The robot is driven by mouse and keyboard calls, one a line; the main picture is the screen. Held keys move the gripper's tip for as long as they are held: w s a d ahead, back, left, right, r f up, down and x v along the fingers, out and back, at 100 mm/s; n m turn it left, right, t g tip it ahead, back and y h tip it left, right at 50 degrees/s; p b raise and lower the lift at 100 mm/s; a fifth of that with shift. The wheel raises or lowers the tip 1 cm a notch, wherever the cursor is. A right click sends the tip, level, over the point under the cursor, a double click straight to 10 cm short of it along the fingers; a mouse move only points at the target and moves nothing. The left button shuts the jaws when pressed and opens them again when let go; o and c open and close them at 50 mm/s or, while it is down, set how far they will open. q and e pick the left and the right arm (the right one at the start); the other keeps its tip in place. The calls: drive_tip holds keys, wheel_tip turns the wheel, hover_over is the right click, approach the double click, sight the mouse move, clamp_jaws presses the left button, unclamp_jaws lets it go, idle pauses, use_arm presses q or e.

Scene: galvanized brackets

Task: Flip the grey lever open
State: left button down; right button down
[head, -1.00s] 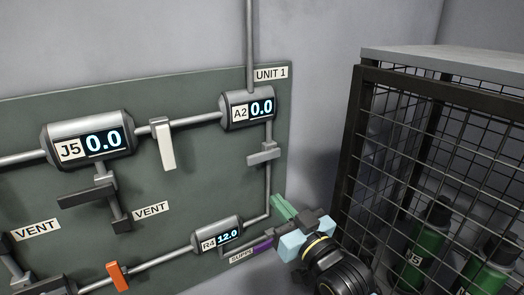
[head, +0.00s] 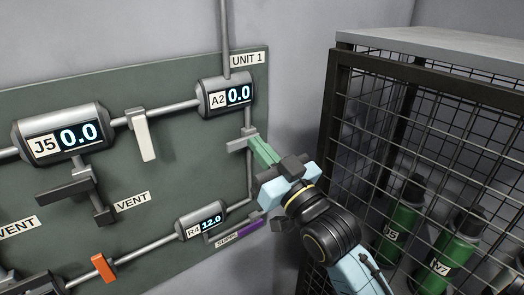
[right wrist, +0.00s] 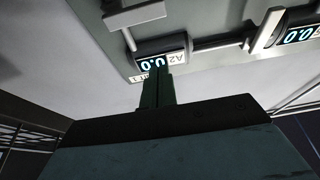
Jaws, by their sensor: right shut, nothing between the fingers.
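A grey lever (head: 238,144) sits across the vertical pipe below the A2 gauge (head: 227,97), its handle pointing left. It also shows at the top of the right wrist view (right wrist: 137,16). My right gripper (head: 259,147) has green fingers, shut and empty, with the tips just right of this lever. I cannot tell whether they touch it. In the right wrist view the shut fingers (right wrist: 157,91) point toward the A2 gauge. My left gripper is not in view.
The panel (head: 140,200) also carries a white lever (head: 144,138), an orange lever (head: 103,267), a purple-handled lever (head: 240,232), a dark grey lever (head: 68,190) by VENT, and J5 and R4 gauges. A wire cage (head: 335,120) with green bottles stands close on the right.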

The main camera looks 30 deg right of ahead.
wheel_tip(320, 180, up, 3)
drive_tip(key=p, duration=0.2)
hover_over(242, 143)
drive_tip(key=s+a, duration=0.1)
drive_tip(key=s, duration=0.1)
drive_tip(key=shift+w+f, duration=0.1)
drive_tip(key=shift+f, duration=0.05)
wheel_tip(242, 143, down, 4)
drive_tip(key=shift+f+b, duration=0.1)
drive_tip(key=shift+b, duration=0.3)
drive_tip(key=shift+f, duration=0.15)
